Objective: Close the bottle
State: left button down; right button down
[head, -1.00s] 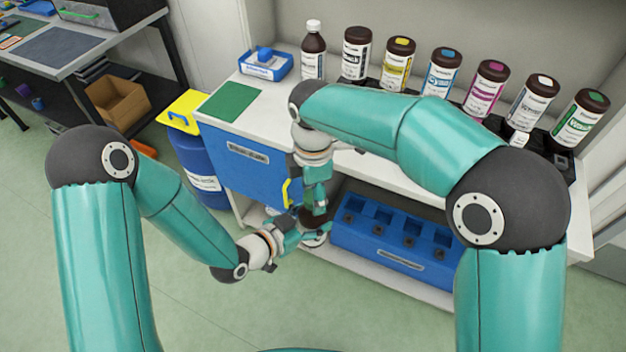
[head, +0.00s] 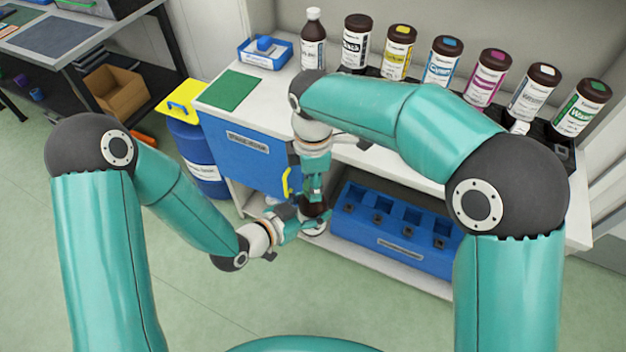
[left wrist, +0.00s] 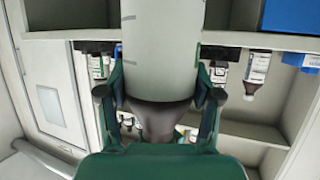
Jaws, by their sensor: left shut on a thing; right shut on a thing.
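My left gripper (head: 310,221) is shut on a dark brown bottle (head: 314,229) low in front of the bench. In the left wrist view, the bottle (left wrist: 158,45) fills the middle between the fingers, with a pale label, a dark shoulder and a narrower neck. That view appears upside down. My right gripper (head: 314,196) points down directly above the bottle and is shut at its top. What it grips is hidden by its fingers, so I cannot tell how any cap sits on the neck.
Several labelled brown bottles (head: 397,55) stand along the back of the bench. A blue tray (head: 265,52) and a green mat (head: 230,90) are on its left. A blue crate with square compartments (head: 400,245) sits on the lower shelf, right of the grippers. A blue barrel (head: 200,160) stands left.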

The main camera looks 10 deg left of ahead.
jog(key=m, duration=0.6)
jog(key=shift+m, duration=0.3)
jog(key=m, duration=1)
jog(key=shift+w+m, duration=0.1)
jog(key=shift+m, duration=0.3)
jog(key=m, duration=0.5)
jog(key=c, duration=0.6)
grip_release()
jog(key=shift+c, duration=0.2)
jog(key=shift+r, duration=2.2)
jog(key=shift+c, duration=0.3)
